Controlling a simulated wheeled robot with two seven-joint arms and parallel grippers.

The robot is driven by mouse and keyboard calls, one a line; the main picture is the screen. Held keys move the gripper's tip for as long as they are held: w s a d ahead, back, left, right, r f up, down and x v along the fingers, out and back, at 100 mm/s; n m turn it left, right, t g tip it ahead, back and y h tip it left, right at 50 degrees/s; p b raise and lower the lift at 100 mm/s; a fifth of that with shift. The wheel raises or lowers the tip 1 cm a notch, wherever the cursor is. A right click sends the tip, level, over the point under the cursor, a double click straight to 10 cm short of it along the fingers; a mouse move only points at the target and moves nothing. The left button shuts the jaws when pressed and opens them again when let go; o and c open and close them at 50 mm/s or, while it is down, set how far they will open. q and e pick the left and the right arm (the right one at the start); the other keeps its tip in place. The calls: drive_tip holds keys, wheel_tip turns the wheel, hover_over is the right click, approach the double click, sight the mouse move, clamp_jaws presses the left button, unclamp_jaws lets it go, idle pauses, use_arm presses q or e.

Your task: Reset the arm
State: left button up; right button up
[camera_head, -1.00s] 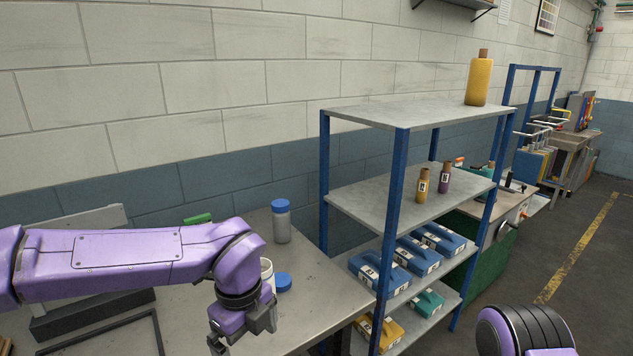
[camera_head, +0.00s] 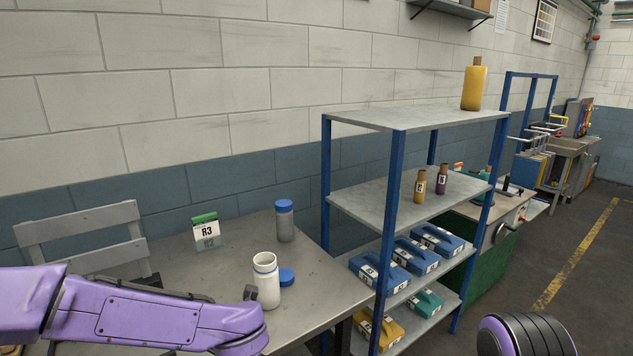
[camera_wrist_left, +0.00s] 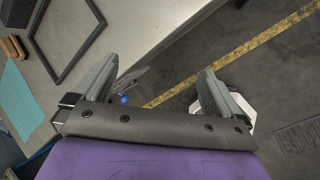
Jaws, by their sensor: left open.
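My left arm (camera_head: 140,315) lies low along the bottom left of the head view, and its gripper is out of that picture. In the left wrist view my left gripper (camera_wrist_left: 160,95) is open and empty, with its two fingers wide apart. Below it show the table's edge and the floor. A dark frame (camera_wrist_left: 68,40) lies on the table to the left of the fingers. Only a rounded dark and purple part of my right arm (camera_head: 522,335) shows at the bottom right of the head view; its gripper is hidden or out of picture.
A blue-posted shelf (camera_head: 390,207) with boxes and bottles stands to the right. A chair (camera_head: 85,230) is behind.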

use_arm(q)
drive_tip(key=s+a+f+m+t+b, duration=0.1)
drive_tip(key=s+a+f+m+b, duration=0.15)
drive_tip(key=f+m, duration=0.45)
drive_tip(key=s+a+f+m+b, duration=0.1)
drive_tip(key=s+f+m, duration=0.25)
drive_tip(key=f, duration=0.45)
drive_tip(key=s+a+f+m+t+b, duration=0.1)
drive_tip(key=s+a+f+m+b, duration=0.1)
drive_tip(key=f+m, duration=0.55)
drive_tip(key=s+a+f+m+g+b, duration=0.1)
drive_tip(key=s+a+f+m+b, duration=0.2)
drive_tip(key=s+f, duration=0.4)
drive_tip(key=s+a+f+m+g+b, duration=0.2)
drive_tip(key=s+f, duration=0.6)
drive_tip(key=s, duration=0.5)
drive_tip(key=a+m+b, duration=0.1)
drive_tip(key=a+m, duration=0.1)
drive_tip(key=shift+a+f+m+g, duration=0.25)
drive_tip(key=shift+a+m+g, duration=0.05)
drive_tip(key=shift+a+m, duration=0.1)
